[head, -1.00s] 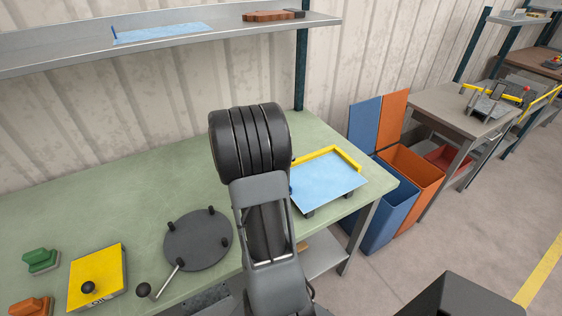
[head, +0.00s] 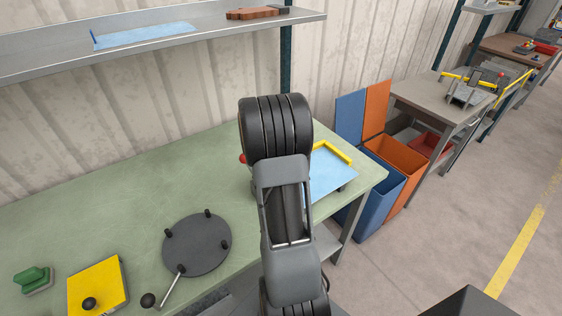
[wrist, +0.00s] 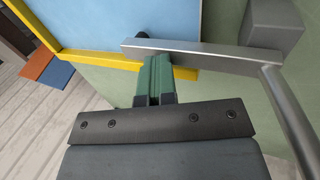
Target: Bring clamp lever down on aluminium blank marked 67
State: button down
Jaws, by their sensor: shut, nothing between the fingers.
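A light blue sheet (head: 332,178), which I take for the aluminium blank, lies at the bench's right end against a yellow L-shaped fence (head: 333,151). No number is legible on it. My arm hides its left part. In the wrist view the sheet (wrist: 195,22) is at the top. The clamp lever's grey metal bar (wrist: 225,55) crosses above its yellow edge, with a round rod (wrist: 290,110) running down at the right. Whether the bar touches the sheet I cannot tell. My gripper (wrist: 155,66) is shut and empty, with its green fingertips close to the bar. A red knob (head: 243,158) shows left of my arm.
On the green bench (head: 120,180) stand a dark round plate (head: 197,245) with pegs, a yellow block (head: 100,285) and a green-handled tool (head: 35,279). A shelf (head: 190,48) hangs above. Blue (head: 380,195) and orange (head: 400,165) bins stand right of the bench.

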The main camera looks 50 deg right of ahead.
jog(key=shift+a+f, duration=0.1)
jog(key=shift+f, duration=0.15)
jog(key=shift+r+p, duration=0.4)
jog(key=shift+r, duration=0.1)
notch_tip(320, 180, up, 14)
jog(key=shift+d+f, duration=0.2)
jog(key=shift+f, duration=0.05)
dwell(0.7)
